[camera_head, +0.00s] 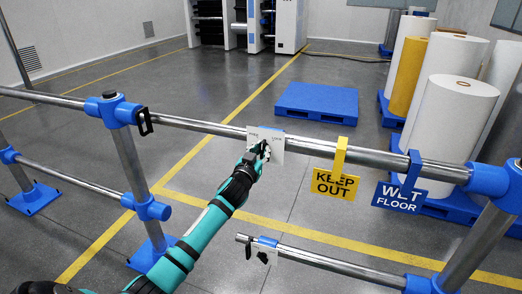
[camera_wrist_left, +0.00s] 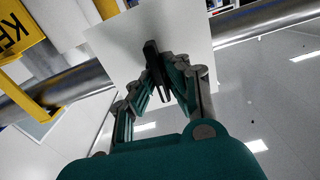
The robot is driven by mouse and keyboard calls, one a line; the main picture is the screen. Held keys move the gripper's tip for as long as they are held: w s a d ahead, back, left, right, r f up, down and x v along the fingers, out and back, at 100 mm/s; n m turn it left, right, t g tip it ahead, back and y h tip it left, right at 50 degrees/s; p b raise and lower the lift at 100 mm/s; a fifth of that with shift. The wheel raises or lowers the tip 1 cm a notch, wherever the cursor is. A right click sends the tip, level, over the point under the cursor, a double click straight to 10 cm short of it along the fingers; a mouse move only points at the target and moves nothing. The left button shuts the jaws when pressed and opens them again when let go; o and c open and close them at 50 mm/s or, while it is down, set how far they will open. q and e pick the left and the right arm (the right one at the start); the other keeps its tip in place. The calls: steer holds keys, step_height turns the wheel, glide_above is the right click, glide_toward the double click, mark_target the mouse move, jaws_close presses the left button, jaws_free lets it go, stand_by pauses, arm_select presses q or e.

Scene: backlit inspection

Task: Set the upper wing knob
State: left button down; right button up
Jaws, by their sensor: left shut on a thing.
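The upper wing knob is black and sits on a white plate (camera_head: 277,146) clamped to the upper rail. In the left wrist view the knob (camera_wrist_left: 152,54) stands out dark against the white plate (camera_wrist_left: 185,25). My left gripper (camera_head: 259,151) reaches the plate from below and hides most of the knob in the head view. In the left wrist view its fingers (camera_wrist_left: 163,84) are closed on the knob from both sides. The plate's small markings are too small to read. My right gripper is not in view.
A yellow KEEP OUT sign (camera_head: 334,184) and a blue WET FLOOR sign (camera_head: 401,196) hang right of the upper plate. A blue pallet (camera_head: 317,101) and white rolls stand behind the rail.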

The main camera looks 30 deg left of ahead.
arm_select(q)
steer(key=m, duration=0.4)
steer(key=shift+m, duration=0.3)
steer(key=shift+d+m+p, duration=0.15)
steer(key=shift+m+p, duration=0.15)
steer(key=shift+m, duration=1.7)
steer(key=c, duration=1.4)
jaws_free()
steer(key=shift+w, duration=0.1)
steer(key=v, duration=1.2)
steer(key=shift+f, duration=0.1)
